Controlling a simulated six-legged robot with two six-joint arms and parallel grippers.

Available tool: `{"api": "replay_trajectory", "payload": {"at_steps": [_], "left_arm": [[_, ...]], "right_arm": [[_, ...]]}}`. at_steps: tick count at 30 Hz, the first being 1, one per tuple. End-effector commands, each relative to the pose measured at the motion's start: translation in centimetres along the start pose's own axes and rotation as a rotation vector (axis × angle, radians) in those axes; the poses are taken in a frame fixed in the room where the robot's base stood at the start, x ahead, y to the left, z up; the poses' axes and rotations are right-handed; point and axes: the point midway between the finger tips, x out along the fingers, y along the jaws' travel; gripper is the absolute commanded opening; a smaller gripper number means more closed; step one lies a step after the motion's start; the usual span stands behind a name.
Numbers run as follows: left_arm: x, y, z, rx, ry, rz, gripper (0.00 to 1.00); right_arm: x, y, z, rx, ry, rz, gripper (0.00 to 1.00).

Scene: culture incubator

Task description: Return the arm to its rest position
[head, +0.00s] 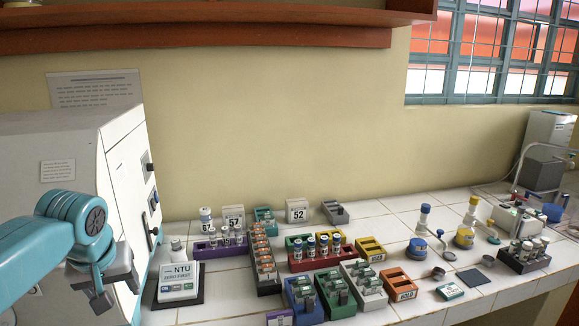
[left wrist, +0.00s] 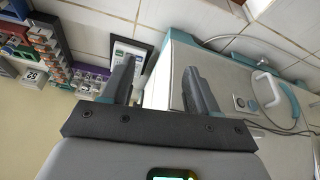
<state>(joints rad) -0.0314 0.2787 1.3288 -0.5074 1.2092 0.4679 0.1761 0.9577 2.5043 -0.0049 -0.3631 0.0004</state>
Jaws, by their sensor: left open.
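My left arm, teal and grey, comes in from the left edge of the head view. Its gripper (head: 102,285) hangs low in front of the white cabinet (head: 125,165), with no held object visible. In the left wrist view my left gripper (left wrist: 160,90) shows two dark fingers spread apart with nothing between them. The white cabinet with a handle (left wrist: 268,88) lies beyond the right finger there. My right gripper is in neither view.
An NTU meter (head: 177,282) stands on the tiled counter right of the cabinet; it also shows in the wrist view (left wrist: 127,55). Coloured vial racks (head: 320,262) crowd the counter's middle. Bottles and a dark tube rack (head: 522,262) stand farther right. A shelf (head: 200,38) runs above.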

Motion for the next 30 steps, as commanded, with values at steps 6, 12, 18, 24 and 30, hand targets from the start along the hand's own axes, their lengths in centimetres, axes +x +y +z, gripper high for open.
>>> {"api": "replay_trajectory", "payload": {"at_steps": [6,12,18,24,30], "left_arm": [[6.1,3.1,1.8,0.083,-0.051,0.056,0.60],[12.5,6.1,5.4,0.156,-0.110,0.131,0.60],[21.7,9.7,14.2,0.220,-0.218,0.252,0.60],[29.1,11.4,29.0,0.206,-0.343,0.371,0.60],[30.3,9.8,40.5,0.161,-0.413,0.385,0.60]], "right_arm": [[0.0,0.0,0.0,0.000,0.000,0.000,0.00],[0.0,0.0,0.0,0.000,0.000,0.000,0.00],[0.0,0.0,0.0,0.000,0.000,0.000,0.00],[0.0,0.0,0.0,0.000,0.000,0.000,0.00],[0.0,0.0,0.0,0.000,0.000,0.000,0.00]]}}
